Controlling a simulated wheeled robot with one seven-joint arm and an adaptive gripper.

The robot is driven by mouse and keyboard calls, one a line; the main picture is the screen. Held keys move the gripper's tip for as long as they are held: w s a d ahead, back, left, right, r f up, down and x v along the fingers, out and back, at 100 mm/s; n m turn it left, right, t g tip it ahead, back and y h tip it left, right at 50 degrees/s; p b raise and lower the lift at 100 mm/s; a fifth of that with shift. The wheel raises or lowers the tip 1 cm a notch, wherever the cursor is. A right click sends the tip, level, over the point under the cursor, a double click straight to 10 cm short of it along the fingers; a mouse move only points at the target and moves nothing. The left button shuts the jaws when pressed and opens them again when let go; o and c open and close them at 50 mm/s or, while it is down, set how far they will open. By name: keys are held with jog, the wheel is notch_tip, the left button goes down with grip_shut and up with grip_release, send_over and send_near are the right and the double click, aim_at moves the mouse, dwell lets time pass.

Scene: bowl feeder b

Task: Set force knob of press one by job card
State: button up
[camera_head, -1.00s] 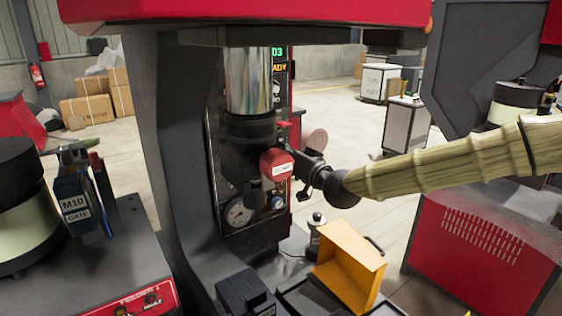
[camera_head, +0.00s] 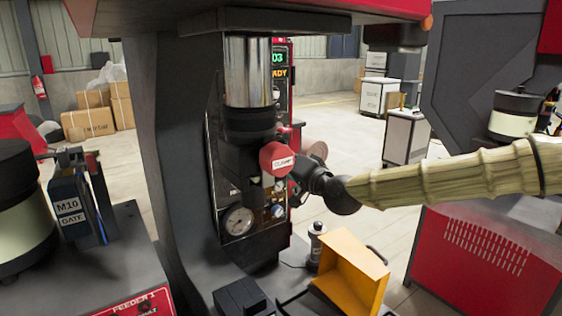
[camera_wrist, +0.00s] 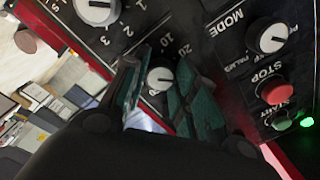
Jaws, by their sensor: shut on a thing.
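In the wrist view a small round pale-capped knob (camera_wrist: 160,78) sits on a dark panel (camera_wrist: 205,50). The marks 10 and 20 stand beside it. My gripper (camera_wrist: 162,84) has its teal-padded fingers on either side of this knob and is shut on it. The knob's pointer direction is too small to tell. In the head view my arm reaches from the right to the press front, where the knob and fingertips are hidden. The press (camera_head: 172,150) shows a partly visible green display (camera_head: 278,58) reading 03. I cannot make out a job card.
The wrist view shows a numbered knob (camera_wrist: 97,8), a MODE knob (camera_wrist: 268,38), a red STOP button (camera_wrist: 275,91) and a green START button (camera_wrist: 281,120) nearby. In the head view a gauge (camera_head: 238,221) and a yellow bin (camera_head: 350,268) lie below my arm.

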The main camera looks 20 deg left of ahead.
jog(key=o, duration=1.1)
jog(key=shift+c, duration=0.2)
jog(key=shift+d, duration=0.1)
jog(key=v, duration=1.2)
